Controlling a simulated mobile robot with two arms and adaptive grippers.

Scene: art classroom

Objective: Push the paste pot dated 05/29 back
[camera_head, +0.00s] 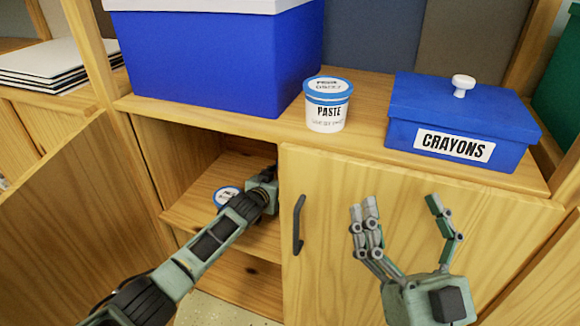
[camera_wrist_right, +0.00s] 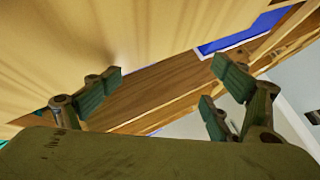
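A white paste pot (camera_head: 328,104) with a blue-rimmed lid stands upright on the cabinet top; its small date print is too small to read. A second pot (camera_head: 226,196) with a blue-rimmed white lid is inside the open cabinet on the shelf, partly hidden by my left arm. My left gripper (camera_head: 268,178) reaches into the cabinet beside that pot; its fingers are mostly hidden. My right gripper (camera_head: 405,212) is open and empty in front of the closed right door. The right wrist view also shows its spread fingers (camera_wrist_right: 165,90) with nothing between them.
The right door (camera_head: 400,180) is closed, with a dark handle (camera_head: 299,224). The left door (camera_head: 70,220) stands open. A blue box (camera_head: 215,60) and a blue crayons box (camera_head: 460,115) flank the pot on the cabinet top (camera_head: 365,140). Stacked paper (camera_head: 50,62) lies at left.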

